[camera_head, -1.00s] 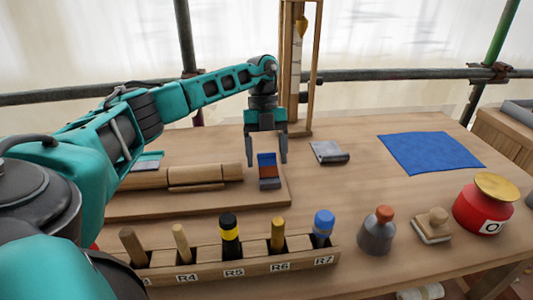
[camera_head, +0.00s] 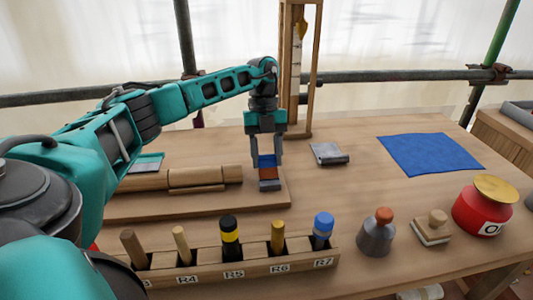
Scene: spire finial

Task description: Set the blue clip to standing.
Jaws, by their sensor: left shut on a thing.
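The blue clip (camera_head: 267,161) is a small piece with a blue top, a reddish-brown middle and a grey foot. It sits near the right end of the wooden board (camera_head: 230,203) and looks upright. My left gripper (camera_head: 267,165) points straight down over it, its two fingers shut on the clip's upper part from both sides. The fingers hide the clip's side edges. My right gripper is not in view.
A wooden rack (camera_head: 220,266) with several handled tools stands in front. A grey metal piece (camera_head: 329,153), a blue cloth (camera_head: 430,152), a grey bottle (camera_head: 376,238), a wooden block brush (camera_head: 431,230) and a red pot (camera_head: 478,210) lie rightward. A wooden frame (camera_head: 302,70) rises behind.

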